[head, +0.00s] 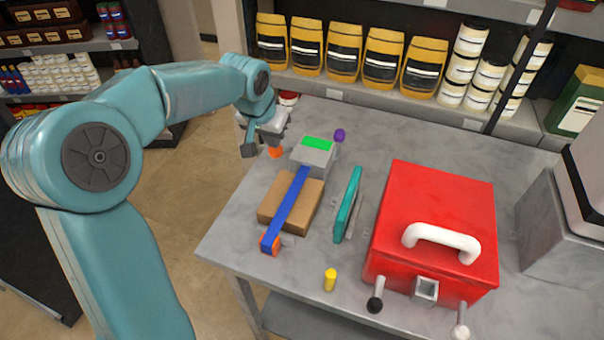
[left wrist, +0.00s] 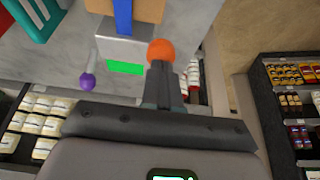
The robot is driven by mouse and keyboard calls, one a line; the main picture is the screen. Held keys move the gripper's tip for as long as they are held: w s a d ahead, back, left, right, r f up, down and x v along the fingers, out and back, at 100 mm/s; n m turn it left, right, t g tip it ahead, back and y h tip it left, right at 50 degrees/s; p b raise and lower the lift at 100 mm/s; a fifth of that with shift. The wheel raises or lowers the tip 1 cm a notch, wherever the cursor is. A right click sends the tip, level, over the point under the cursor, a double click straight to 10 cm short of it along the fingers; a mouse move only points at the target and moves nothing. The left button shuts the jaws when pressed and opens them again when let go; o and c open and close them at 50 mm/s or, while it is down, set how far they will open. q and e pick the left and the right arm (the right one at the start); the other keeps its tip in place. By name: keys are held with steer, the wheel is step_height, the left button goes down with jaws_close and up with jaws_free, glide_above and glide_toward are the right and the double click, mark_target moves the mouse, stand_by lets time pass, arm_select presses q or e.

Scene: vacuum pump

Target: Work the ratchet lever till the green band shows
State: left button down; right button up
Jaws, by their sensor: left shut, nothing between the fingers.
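A grey ratchet housing (head: 313,158) stands on the workbench, with a bright green band (head: 316,143) showing on its top. The green band also shows in the left wrist view (left wrist: 125,68). An orange ball (head: 275,152), seemingly the lever's knob, is at the housing's left. In the left wrist view the orange ball (left wrist: 161,51) is right at my fingertips; I cannot tell whether they touch. My left gripper (head: 256,148) is shut and empty beside it. A purple knob (head: 340,135) stands on the other side. A blue strap (head: 288,207) runs from the housing over a brown box (head: 311,203). My right gripper is not in view.
A teal flat piece (head: 347,204), a yellow cylinder (head: 330,279) and a large red case (head: 430,225) with a white handle are to the right on the bench. Shelves with yellow-black tubs (head: 343,51) stand behind. The bench's left edge is near my gripper.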

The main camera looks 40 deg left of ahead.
arm_select(q)
steer(key=r+p, duration=0.2)
steer(key=r, duration=0.1)
steer(key=r+p, duration=0.2)
steer(key=shift+w+r, duration=0.1)
steer(key=shift+w, duration=0.25)
steer(key=shift+w+a+r+p, duration=0.15)
steer(key=shift+w+r+p, duration=0.1)
steer(key=shift+r+p, duration=0.2)
steer(key=shift+s+r, duration=0.1)
steer(key=shift+s, duration=0.05)
